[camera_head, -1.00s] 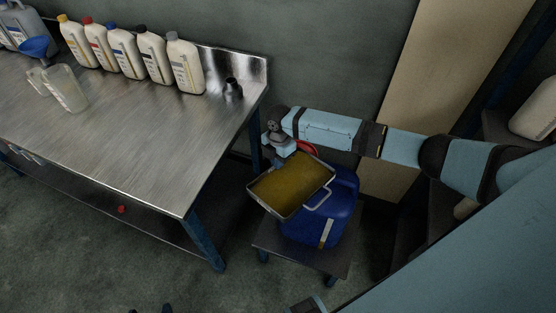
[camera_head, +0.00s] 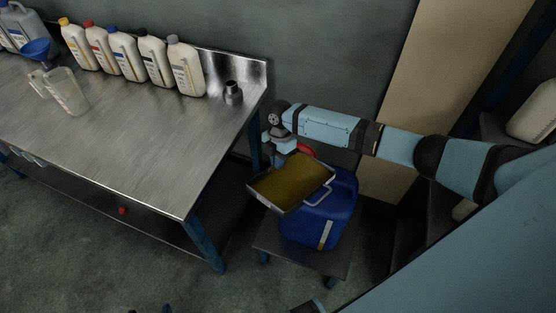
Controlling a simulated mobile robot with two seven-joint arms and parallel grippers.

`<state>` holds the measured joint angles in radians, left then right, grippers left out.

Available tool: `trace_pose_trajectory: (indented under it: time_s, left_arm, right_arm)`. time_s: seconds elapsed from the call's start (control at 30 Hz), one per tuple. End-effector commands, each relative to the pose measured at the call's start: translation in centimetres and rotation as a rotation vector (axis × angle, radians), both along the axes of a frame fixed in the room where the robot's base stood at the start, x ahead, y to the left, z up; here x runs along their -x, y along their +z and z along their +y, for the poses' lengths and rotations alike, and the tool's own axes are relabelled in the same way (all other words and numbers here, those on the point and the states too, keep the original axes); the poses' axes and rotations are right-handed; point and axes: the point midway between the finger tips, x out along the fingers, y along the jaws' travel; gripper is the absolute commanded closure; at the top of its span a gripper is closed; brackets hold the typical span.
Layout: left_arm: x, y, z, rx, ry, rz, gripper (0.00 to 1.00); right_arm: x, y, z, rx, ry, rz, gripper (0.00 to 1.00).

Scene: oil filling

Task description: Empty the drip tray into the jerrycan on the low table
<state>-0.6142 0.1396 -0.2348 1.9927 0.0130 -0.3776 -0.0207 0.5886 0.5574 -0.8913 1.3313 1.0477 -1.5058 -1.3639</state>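The drip tray (camera_head: 262,197) is a shallow metal pan with brown-yellow oil (camera_head: 296,177) in it. My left gripper is not in view.
A red round thing (camera_head: 306,149) shows partly behind the tray. The steel workbench (camera_head: 150,150) on the left carries several bottles (camera_head: 186,70), a clear jug (camera_head: 68,93), a blue funnel (camera_head: 37,48) and a dark small can (camera_head: 233,92). Its corner leg (camera_head: 205,243) is near the low table.

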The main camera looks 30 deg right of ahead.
Motion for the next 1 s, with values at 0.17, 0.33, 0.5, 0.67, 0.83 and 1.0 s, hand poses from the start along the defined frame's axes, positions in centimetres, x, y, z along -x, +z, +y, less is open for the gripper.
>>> trace_pose_trajectory:
  time_s: [0.17,0.33,0.5,0.67,0.83,1.0]
  left_arm:
    - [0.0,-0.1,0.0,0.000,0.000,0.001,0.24]
    - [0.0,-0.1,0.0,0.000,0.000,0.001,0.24]
    - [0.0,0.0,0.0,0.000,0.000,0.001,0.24]
    - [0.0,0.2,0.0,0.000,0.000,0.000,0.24]
    - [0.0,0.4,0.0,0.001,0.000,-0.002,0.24]
    - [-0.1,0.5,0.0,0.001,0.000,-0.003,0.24]
  right_arm:
    - [0.0,0.0,0.0,0.000,0.000,-0.001,1.00]
    - [0.0,0.0,0.0,0.000,0.000,-0.001,1.00]
    - [0.0,0.1,0.0,-0.002,-0.001,0.003,1.00]
    - [-0.2,0.4,-0.1,-0.024,-0.002,0.031,1.00]
    - [-0.3,0.8,-0.2,-0.063,-0.002,0.078,1.00]
    - [-0.4,1.1,-0.3,-0.090,-0.002,0.113,1.00]
